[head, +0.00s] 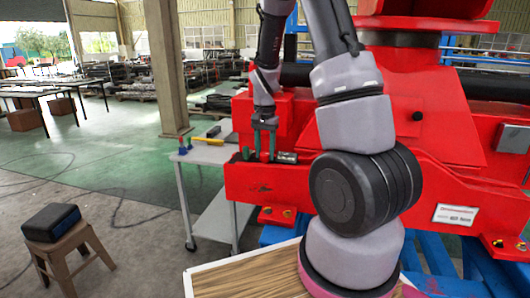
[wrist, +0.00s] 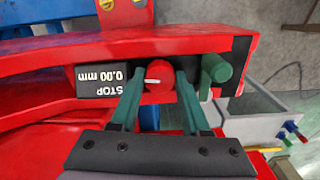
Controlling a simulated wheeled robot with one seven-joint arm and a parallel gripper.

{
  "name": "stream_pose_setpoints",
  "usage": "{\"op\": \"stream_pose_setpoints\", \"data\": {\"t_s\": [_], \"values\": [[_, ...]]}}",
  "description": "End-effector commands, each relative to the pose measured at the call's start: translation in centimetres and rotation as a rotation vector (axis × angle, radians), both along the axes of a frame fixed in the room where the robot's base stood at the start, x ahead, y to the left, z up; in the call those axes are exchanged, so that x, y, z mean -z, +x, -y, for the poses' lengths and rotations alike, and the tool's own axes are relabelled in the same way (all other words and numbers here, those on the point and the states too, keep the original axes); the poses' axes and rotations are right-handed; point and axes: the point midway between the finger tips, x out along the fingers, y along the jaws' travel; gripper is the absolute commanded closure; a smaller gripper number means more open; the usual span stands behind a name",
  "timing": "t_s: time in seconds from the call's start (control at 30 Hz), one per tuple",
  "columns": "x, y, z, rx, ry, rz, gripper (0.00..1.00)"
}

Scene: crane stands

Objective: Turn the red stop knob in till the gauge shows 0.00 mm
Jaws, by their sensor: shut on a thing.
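The red stop knob (wrist: 158,76), with a small white mark on its face, sits between the green fingers of my gripper (wrist: 160,82) in the wrist view. My gripper is shut on it, one finger on each side.
A green peg (wrist: 217,68) stands right of the knob, close to my right finger. A grey trolley (head: 205,152) with small tools stands left of the red beam (head: 270,187). A wooden stool (head: 65,245) holds a dark box (head: 51,222). The floor at left is mostly open.

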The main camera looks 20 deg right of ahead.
Motion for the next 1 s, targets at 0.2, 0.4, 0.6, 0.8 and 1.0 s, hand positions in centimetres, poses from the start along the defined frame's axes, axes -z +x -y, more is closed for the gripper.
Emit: {"op": "stream_pose_setpoints", "data": {"t_s": [0.2, 0.4, 0.6, 0.8, 1.0], "values": [[-0.11, 0.15, 0.05, 0.03, 0.0, 0.004, 1.0], [-0.11, 0.16, 0.06, 0.033, 0.0, 0.004, 1.0], [-0.11, 0.16, 0.06, 0.033, 0.0, 0.004, 0.42], [-0.05, 0.06, 0.06, 0.033, 0.0, 0.001, 0.24], [0.02, -0.03, 0.06, 0.032, 0.0, -0.001, 0.24]]}}
